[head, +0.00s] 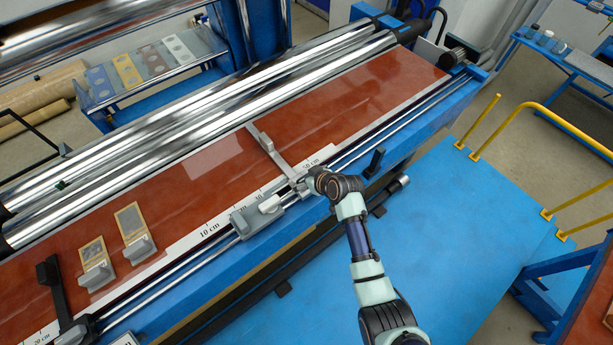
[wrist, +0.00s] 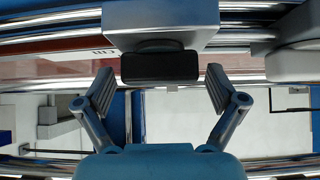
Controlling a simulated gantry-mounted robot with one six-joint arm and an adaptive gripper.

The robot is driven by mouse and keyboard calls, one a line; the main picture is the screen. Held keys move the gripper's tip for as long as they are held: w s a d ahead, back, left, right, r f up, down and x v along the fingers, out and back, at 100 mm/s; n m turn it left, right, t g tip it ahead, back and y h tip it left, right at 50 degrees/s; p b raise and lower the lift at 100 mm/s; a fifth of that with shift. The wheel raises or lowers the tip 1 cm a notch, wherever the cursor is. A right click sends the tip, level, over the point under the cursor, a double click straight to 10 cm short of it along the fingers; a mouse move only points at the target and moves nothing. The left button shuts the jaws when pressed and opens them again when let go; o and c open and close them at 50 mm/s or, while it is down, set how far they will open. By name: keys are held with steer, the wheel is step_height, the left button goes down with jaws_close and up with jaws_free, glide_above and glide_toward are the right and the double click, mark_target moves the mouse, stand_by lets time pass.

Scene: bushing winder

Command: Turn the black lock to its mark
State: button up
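In the wrist view a black block, which looks like the black lock (wrist: 160,67), sits on the underside of a grey housing (wrist: 160,20). A small pale tab shows just below it. My gripper (wrist: 159,82) is open, with one finger to each side of the black block and a gap on both sides.
A grey carriage (head: 257,215) with a pale knob sits on the rail left of my gripper. Two small plates with grey holders (head: 97,272) lie on the red-brown bed (head: 375,90). Chrome rollers (head: 215,105) run behind.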

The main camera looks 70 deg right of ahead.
steer(key=v, duration=1.2)
stand_by(0.5)
steer(key=w+a+r+n+t, duration=0.1)
steer(key=w+a+r, duration=0.2)
steer(key=w+a, duration=0.15)
steer(key=w+a+r+n, duration=0.1)
steer(key=w+a+r, duration=0.1)
steer(key=w+a, duration=0.3)
steer(key=w+a+r+n+t+y, duration=0.1)
steer(key=a+r, duration=0.3)
steer(key=a, duration=0.6)
steer(key=w+a+r+n+t+y, duration=0.15)
steer(key=a+r, duration=0.35)
steer(key=a, duration=0.5)
steer(key=w+a+r+n+t+y, duration=0.15)
steer(key=a+r, duration=0.25)
steer(key=a, duration=0.5)
step_height(320, 180, up, 14)
steer(key=a+p, duration=0.1)
steer(key=p, duration=1.3)
steer(key=shift+s, duration=0.45)
